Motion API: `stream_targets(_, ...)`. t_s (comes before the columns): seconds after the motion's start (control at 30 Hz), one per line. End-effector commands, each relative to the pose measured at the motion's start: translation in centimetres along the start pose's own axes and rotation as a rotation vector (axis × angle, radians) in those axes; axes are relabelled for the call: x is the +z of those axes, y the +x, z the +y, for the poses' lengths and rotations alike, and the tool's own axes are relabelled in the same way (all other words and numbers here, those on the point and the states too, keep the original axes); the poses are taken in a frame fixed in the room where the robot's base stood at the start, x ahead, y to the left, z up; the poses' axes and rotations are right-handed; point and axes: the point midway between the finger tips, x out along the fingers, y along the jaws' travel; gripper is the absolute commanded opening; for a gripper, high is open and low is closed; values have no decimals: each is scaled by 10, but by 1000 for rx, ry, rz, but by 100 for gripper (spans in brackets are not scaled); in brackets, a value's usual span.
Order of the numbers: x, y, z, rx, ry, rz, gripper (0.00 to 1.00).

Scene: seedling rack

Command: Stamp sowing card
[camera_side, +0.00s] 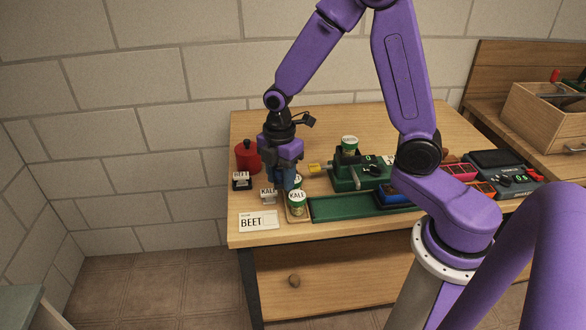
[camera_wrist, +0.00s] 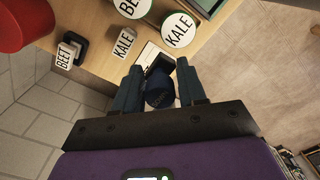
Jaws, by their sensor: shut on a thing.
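My gripper (camera_side: 287,183) is shut on a dark blue, round-topped thing (camera_wrist: 160,90), apparently a stamp. In the side view the fingers hide most of it, and its face is not visible. The white sowing card (camera_side: 258,221) lies near the table's front left corner and reads BEET; my gripper is up and behind it. In the wrist view a white piece (camera_wrist: 143,53), probably the card, is partly covered by a black block. A black stand labelled BEET (camera_side: 241,181) and a grey piece labelled KALE (camera_side: 268,195) stand behind the card.
A KALE jar (camera_side: 297,203) stands close by my gripper. A red pot (camera_side: 247,158) is at the back left. The table's front and left edges are close.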

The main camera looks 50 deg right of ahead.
Motion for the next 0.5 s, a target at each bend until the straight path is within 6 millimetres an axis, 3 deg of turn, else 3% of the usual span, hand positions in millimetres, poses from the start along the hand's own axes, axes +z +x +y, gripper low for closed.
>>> stream_targets(0.2,-30,19,9,-1,-2,0,21)
stream_targets(0.5,-34,38,10,-2,1,0,21)
